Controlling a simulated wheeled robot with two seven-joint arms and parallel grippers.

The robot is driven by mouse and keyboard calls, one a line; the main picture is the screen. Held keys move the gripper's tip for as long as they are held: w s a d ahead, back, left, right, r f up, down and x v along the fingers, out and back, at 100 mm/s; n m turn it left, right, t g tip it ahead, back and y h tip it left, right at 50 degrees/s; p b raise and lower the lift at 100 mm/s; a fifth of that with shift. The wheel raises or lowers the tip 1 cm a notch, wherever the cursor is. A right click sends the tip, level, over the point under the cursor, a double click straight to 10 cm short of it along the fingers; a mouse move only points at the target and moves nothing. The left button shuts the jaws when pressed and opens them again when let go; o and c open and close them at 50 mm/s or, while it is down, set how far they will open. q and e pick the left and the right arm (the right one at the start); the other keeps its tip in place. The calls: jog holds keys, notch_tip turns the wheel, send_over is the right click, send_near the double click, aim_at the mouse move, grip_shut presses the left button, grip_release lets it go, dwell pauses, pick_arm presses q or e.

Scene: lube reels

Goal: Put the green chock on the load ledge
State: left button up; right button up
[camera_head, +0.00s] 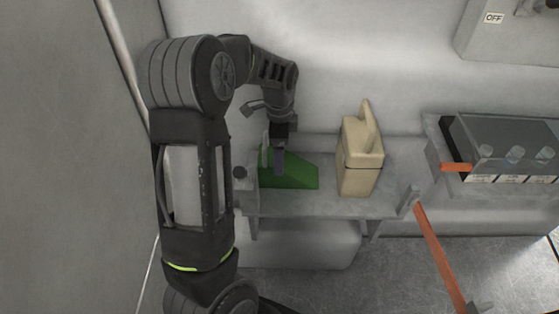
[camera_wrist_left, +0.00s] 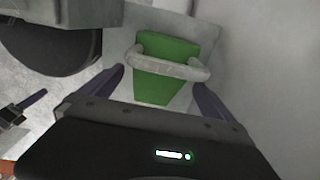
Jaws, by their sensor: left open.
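The green chock (camera_head: 298,174) sits on the left part of a grey ledge (camera_head: 310,206) in the head view. It is wedge-shaped, with its low end to the right. In the left wrist view the green chock (camera_wrist_left: 158,86) lies between my fingers, with a pale grey handle bar (camera_wrist_left: 168,66) across it. My left gripper (camera_head: 274,163) is at the chock's left end, pointing down. In the left wrist view its two purple fingers (camera_wrist_left: 158,88) are spread either side of the chock, with gaps.
A beige jug (camera_head: 359,160) stands on the ledge right of the chock. An orange lever (camera_head: 440,257) slopes down from the ledge's right end. A tray with a clear-covered box (camera_head: 510,146) is farther right. The wall is close behind.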

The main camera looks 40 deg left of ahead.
pick_arm(q)
notch_tip(320, 180, up, 4)
jog(key=shift+r, duration=0.2)
jog(key=shift+d+f, duration=0.1)
dwell(0.6)
